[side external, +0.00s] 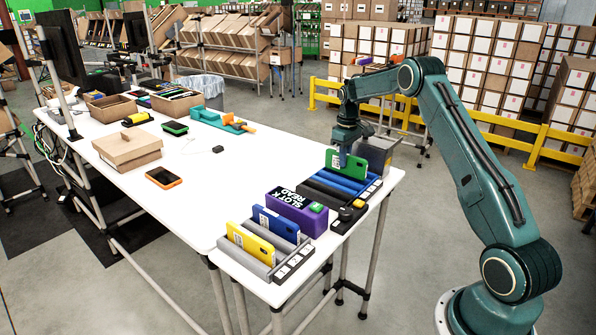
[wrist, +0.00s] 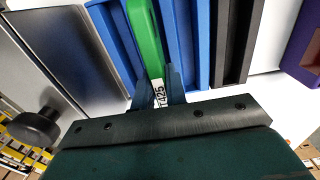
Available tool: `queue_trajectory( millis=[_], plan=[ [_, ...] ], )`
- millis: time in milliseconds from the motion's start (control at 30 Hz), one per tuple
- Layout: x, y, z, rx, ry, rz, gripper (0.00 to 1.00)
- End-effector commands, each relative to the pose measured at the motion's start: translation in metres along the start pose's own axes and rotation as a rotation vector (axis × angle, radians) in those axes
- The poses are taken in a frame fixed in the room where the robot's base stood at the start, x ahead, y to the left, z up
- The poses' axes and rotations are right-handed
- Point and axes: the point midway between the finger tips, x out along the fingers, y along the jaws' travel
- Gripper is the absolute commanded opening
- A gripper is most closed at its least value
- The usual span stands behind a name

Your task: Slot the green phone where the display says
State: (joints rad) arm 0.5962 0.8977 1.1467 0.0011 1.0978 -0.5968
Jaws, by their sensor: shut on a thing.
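The green phone (side external: 338,160) stands roughly upright at the blue rack (side external: 341,184), near its back end. My gripper (side external: 343,157) is shut on its top edge. In the wrist view the fingers (wrist: 159,90) pinch the green phone (wrist: 147,38) by its white label, which seems to read T425. The phone lies between blue dividers (wrist: 188,45); I cannot tell how deep it sits. The display is a purple box (side external: 297,213) with white text that seems to read "SLOT K READ" and a green button on top.
A grey rack (side external: 260,262) at the table's front holds a yellow phone (side external: 251,244) and a blue phone (side external: 275,224). A black rack (side external: 322,196) adjoins the blue one. A cardboard box (side external: 128,149) and an orange-edged phone (side external: 164,178) lie left.

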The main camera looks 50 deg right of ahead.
Motion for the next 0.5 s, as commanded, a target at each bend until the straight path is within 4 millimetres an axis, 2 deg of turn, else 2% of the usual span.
queue_trajectory(
  millis=[500],
  plan=[
    [0.022, 0.0, 0.0, 0.0, 0.0, 0.0, 0.0]
  ],
)
